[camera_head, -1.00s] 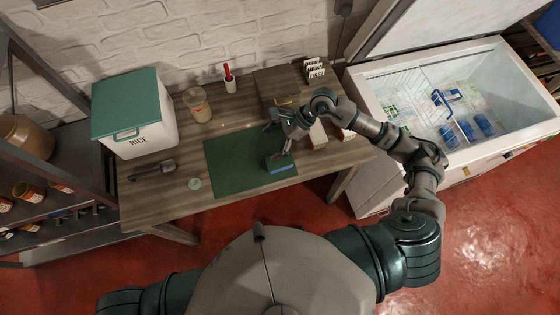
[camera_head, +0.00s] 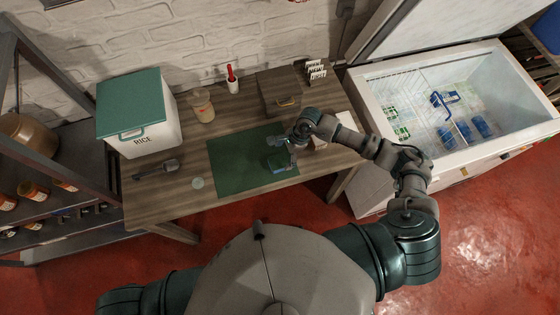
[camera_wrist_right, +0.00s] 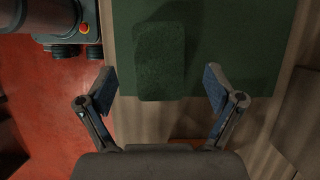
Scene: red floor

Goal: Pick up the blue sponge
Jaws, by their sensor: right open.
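The sponge (camera_head: 281,164) lies on a dark green mat (camera_head: 228,166), near the mat's front right corner. Its top is dark green and a blue side shows at the front in the head view. In the right wrist view the sponge (camera_wrist_right: 160,55) shows as a green block, end-on between the finger lines. My right gripper (camera_head: 284,149) is right behind and above it in the head view. In the right wrist view my right gripper (camera_wrist_right: 160,82) is open, with a finger either side and clear of the sponge. My left gripper is out of view.
The wooden table (camera_head: 190,205) also holds a rice bin (camera_head: 150,130), a scoop (camera_head: 158,170), a jar (camera_head: 200,105), a red-topped bottle (camera_head: 232,80) and a brown box (camera_head: 282,95). An open chest freezer (camera_head: 400,90) stands at right, a shelf at left.

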